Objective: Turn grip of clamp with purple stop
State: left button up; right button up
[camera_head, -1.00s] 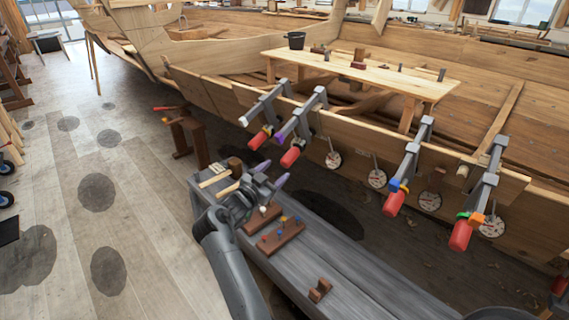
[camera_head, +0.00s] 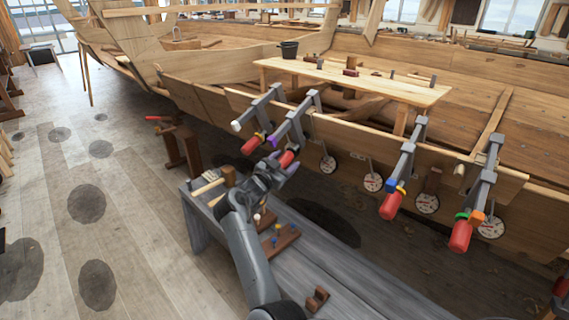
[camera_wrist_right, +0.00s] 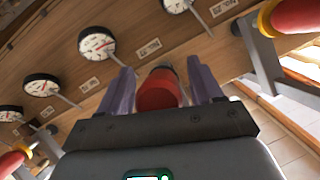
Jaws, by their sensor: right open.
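The clamp with the purple stop (camera_head: 273,141) hangs on the hull plank, second from the left in the head view. Its red grip (camera_head: 289,157) points down toward the floor and is partly hidden by my right gripper (camera_head: 281,165). In the right wrist view the red grip (camera_wrist_right: 158,91) lies between the two purple-grey fingers of my right gripper (camera_wrist_right: 161,75). The gripper is open, with a visible gap between each finger and the grip. The purple stop cannot be made out in the wrist view. My left gripper is not in view.
A clamp with a yellow stop (camera_head: 260,134) hangs close on the left. Clamps with blue-yellow (camera_head: 396,186) and green-orange stops (camera_head: 470,216) hang to the right. Several round dials (camera_head: 373,182) line the hull. A grey bench (camera_head: 345,283) stands below, holding small wooden items.

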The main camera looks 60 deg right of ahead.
jog(key=c, duration=1)
jog(key=shift+o, duration=0.2)
jog(key=m+t+p, duration=0.1)
jog(key=m+t, duration=0.1)
jog(key=shift+w+m+t+h, duration=0.1)
jog(key=shift+m+t+h, duration=0.2)
jog(key=shift+m, duration=0.1)
jog(key=shift+w+r+m+t+h+b, duration=0.1)
jog(key=shift+m+t+h+b, duration=0.35)
jog(key=shift+m+t, duration=0.6)
jog(key=shift+m, duration=0.35)
jog(key=o, duration=1)
jog(key=shift+c, duration=0.2)
